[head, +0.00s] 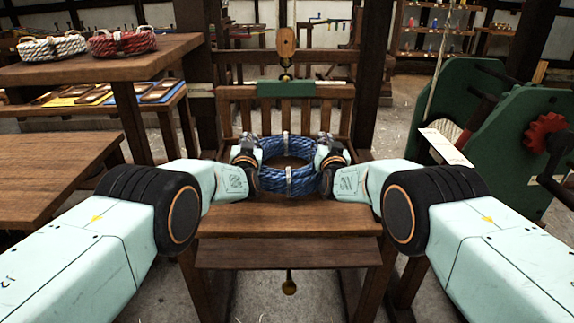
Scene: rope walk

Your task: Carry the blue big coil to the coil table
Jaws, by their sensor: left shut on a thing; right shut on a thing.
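The blue big coil (287,185) is a ring of blue rope bound with pale ties. It is in the middle of the head view, between my two grippers, over a wooden seat-like surface. My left gripper (249,155) is shut on the coil's left side. My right gripper (327,155) is shut on its right side. The fingertips are partly hidden by the wrists and the rope. I cannot tell whether the coil touches the wood below it. I cannot tell which table is the coil table; a table (112,68) at the upper left bears other coils.
A lower bare wooden table (55,170) stands at the left. A green machine with a red gear (546,132) stands close at the right. A wooden slatted frame (285,100) rises behind the coil.

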